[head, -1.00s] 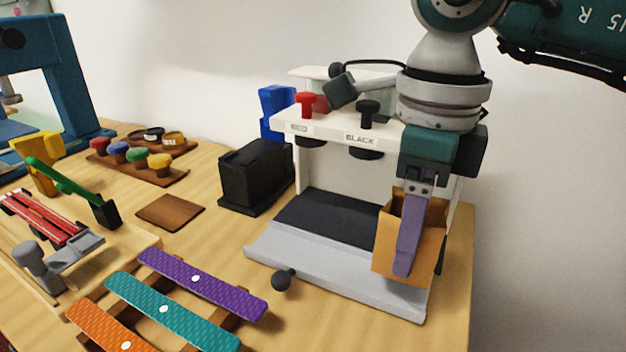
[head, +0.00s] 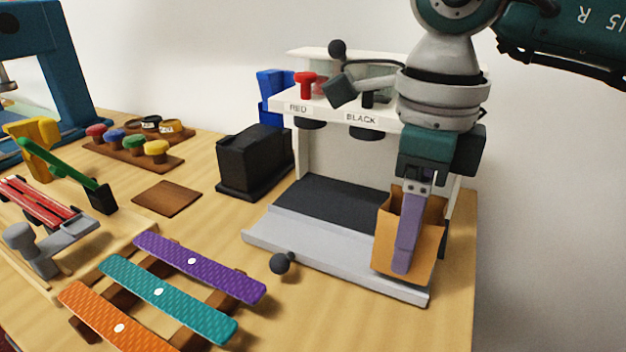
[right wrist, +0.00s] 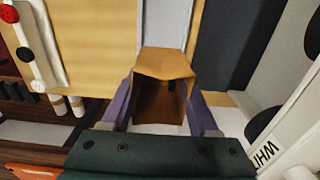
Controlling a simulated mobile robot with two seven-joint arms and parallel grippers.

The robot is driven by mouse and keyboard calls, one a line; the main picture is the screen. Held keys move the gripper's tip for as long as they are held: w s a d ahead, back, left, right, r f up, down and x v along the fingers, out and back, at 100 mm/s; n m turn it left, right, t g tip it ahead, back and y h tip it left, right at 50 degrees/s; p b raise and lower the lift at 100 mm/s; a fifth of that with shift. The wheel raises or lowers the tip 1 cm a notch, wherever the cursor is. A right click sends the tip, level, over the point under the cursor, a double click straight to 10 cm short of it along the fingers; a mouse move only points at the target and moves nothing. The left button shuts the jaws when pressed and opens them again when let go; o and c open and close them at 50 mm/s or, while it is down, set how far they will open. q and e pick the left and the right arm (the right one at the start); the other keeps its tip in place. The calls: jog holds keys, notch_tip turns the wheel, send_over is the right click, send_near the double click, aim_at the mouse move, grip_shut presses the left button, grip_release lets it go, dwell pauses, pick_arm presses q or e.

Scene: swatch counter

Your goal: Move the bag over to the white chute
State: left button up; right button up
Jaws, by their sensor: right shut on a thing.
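My right gripper (head: 408,262) is shut on the tan paper bag (head: 428,250), which is upright with its mouth open at the top. In the right wrist view the bag (right wrist: 163,65) is between the two purple fingers. The bag is at the right end of the white dispenser's (head: 345,165) grey tray (head: 330,258); I cannot tell whether it touches it. Labels RED and BLACK show on the dispenser's shelf in the head view. The white chute is hidden behind my right arm there; part of a label (right wrist: 264,152) reading "WHI" shows in the right wrist view. My left gripper is out of view.
A black box (head: 252,162) stands left of the dispenser. A dark ball knob (head: 280,263) is at the tray's front. Purple, teal and orange strips (head: 165,290) lie at front left. A brown square (head: 167,198) lies flat on the table, with clear wood around it.

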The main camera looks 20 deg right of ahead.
jog(key=shift+f+b, duration=0.6)
jog(key=shift+f, duration=0.05)
dwell(0.7)
jog(key=o, duration=1.5)
notch_tip(320, 180, up, 10)
jog(key=shift+p, duration=0.35)
